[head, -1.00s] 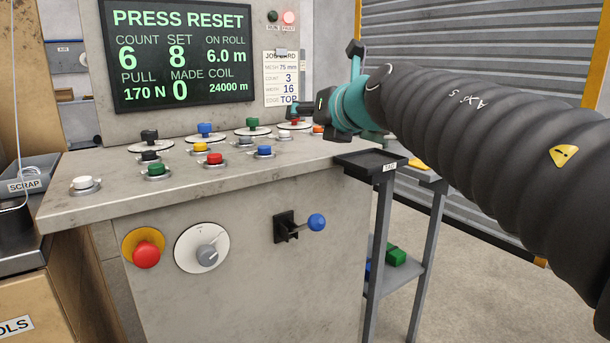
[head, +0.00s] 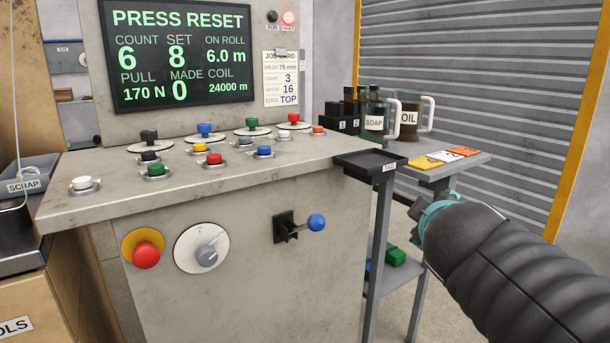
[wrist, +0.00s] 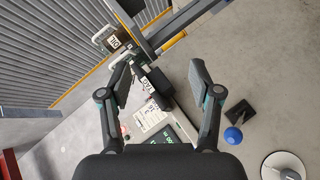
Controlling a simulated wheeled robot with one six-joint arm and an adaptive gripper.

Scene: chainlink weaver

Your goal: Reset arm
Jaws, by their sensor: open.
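My arm (head: 510,265) reaches in from the lower right of the head view, its teal wrist end beside the side cart. My gripper shows in the wrist view (wrist: 159,88) with its two fingers wide apart, open and with nothing between them. In the head view the fingers are mostly hidden behind the wrist. The gripper is clear of the control console (head: 240,190), to the right of its front face.
The cart top (head: 470,160) holds a soap bottle (head: 374,120), an oil jug (head: 408,118) and coloured cards (head: 440,157). A blue-knobbed lever (head: 316,222) and a red stop button (head: 146,255) stick out from the console front. The screen (head: 180,60) reads PRESS RESET.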

